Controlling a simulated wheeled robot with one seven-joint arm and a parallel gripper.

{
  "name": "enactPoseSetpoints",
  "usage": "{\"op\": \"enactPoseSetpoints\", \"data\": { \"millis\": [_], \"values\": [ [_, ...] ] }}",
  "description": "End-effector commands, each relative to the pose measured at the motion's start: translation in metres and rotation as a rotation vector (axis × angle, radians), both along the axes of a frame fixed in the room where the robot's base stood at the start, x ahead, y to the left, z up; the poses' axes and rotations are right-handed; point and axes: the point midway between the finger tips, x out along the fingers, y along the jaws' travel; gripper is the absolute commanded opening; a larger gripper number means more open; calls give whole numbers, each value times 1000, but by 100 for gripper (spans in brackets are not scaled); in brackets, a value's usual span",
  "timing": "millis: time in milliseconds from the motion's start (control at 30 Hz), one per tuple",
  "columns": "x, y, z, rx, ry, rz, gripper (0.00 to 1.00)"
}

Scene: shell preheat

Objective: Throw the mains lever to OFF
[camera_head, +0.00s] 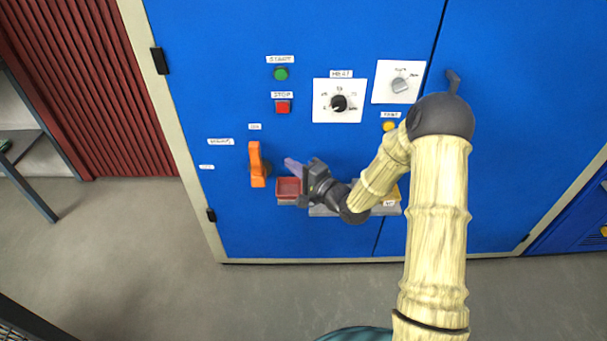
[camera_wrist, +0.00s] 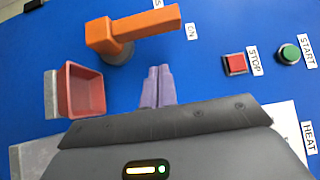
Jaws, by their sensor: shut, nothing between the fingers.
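The orange mains lever (camera_head: 257,166) is on the blue cabinet front, its handle pointing up toward the ON label (camera_head: 254,126). A MAINS label (camera_head: 220,141) and another small label (camera_head: 206,167), too small to read, are to its left. In the wrist view the lever (camera_wrist: 145,24) lies across the top, its end near the ON label (camera_wrist: 193,31). My gripper (camera_head: 290,163) is just right of the lever, apart from it. Its purple fingers (camera_wrist: 157,86) are together and empty, below the lever in the wrist view.
A red open bin (camera_head: 288,188) is on the panel just below my gripper. The green START button (camera_head: 280,74), red STOP button (camera_head: 283,107) and black HEAT knob (camera_head: 339,103) are above. The panel left of the lever is clear apart from flat labels.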

Motion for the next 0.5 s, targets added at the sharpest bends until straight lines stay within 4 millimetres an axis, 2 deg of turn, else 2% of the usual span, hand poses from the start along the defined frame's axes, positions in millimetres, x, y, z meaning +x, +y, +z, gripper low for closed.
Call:
{"op": "enactPoseSetpoints", "data": {
  "millis": [200,333,500],
  "values": [
    [25,30,-1,0,0,3,0],
    [24,50,-1,-1,1,3,0],
    [25,61,0,-1,1,0,0]
  ]
}}
